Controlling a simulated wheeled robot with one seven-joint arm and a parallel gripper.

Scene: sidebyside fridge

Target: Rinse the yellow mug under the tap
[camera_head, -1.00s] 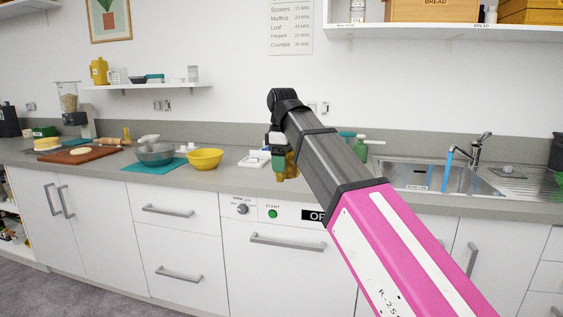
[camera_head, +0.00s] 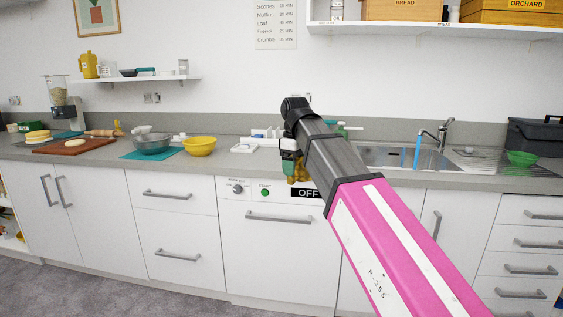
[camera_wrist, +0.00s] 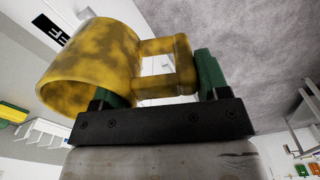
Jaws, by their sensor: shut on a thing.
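The yellow mug (camera_wrist: 92,68) has dark brownish stains all over its wall. It shows large in the wrist view, with its handle (camera_wrist: 182,62) to the right. My gripper (camera_wrist: 158,85) has green fingers and is shut on the mug at its handle side. In the head view my gripper (camera_head: 290,165) and the mug (camera_head: 299,172) are small, in front of the counter edge near the OFF display. My arm partly hides them. The tap (camera_head: 440,134) stands at the sink (camera_head: 380,155) to the right, and a blue stream of water (camera_head: 418,150) falls from its spout.
A yellow bowl (camera_head: 199,146) and a grey mixing bowl (camera_head: 152,144) stand on the counter to the left. A dark toolbox (camera_head: 538,138) is at the far right. A shelf (camera_head: 440,30) hangs above the sink.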

